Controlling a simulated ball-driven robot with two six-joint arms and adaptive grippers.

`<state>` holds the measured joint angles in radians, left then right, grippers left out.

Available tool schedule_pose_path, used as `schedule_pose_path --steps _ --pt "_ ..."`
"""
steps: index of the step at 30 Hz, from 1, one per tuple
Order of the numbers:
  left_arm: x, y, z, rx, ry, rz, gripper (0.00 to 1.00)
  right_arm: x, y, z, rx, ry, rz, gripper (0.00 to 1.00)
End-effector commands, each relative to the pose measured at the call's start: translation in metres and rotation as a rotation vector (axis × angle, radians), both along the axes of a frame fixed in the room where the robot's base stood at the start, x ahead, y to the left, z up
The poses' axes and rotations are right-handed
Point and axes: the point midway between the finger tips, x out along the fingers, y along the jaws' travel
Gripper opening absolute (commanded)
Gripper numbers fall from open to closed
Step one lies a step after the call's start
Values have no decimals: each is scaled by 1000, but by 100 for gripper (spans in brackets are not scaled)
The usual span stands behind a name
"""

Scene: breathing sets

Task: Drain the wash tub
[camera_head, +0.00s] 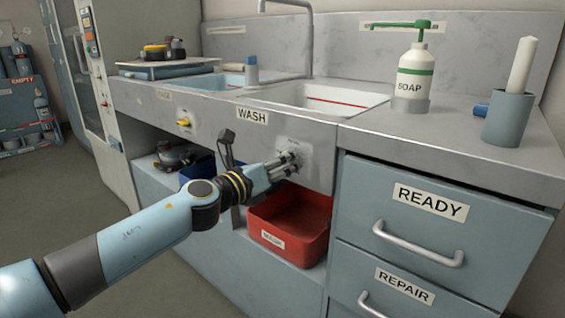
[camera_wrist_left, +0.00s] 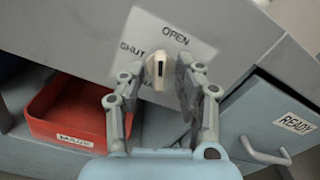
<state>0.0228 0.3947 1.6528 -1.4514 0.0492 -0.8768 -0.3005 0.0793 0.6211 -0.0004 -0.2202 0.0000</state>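The wash tub (camera_head: 342,109) is a white basin set into the metal counter, above a WASH label, with a red line along its inside wall. My left gripper (camera_head: 291,161) is at this front panel and hides the knob in the head view. In the left wrist view its fingers (camera_wrist_left: 159,72) stand open on either side of the knob, with small gaps. My right gripper is not in view.
A red bin (camera_head: 290,228) stands on the shelf below my left gripper. READY and REPAIR drawers (camera_head: 400,205) with protruding handles are to the right. A soap bottle (camera_head: 414,78) and a grey cup (camera_head: 507,117) stand on the counter. A yellow knob (camera_head: 183,122) is further left.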

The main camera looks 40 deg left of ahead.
Motion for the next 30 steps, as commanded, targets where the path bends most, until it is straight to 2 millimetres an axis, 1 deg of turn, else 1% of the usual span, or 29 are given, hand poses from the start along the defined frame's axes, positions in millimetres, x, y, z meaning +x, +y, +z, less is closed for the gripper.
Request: schedule_pose_path --steps 1,6,7,14,20,26,30 --pt "0 0 0 0 0 0 25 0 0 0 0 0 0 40" --pt "0 0 0 0 0 0 3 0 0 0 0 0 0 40" --pt "0 0 0 0 0 0 0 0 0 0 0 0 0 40" --pt "0 0 0 -1 0 0 0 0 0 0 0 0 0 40" --pt "0 0 0 -36 2 1 0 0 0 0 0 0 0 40" --pt "0 1 0 -140 11 1 0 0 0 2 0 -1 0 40" --pt "0 1 0 -252 19 1 0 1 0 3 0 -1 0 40"
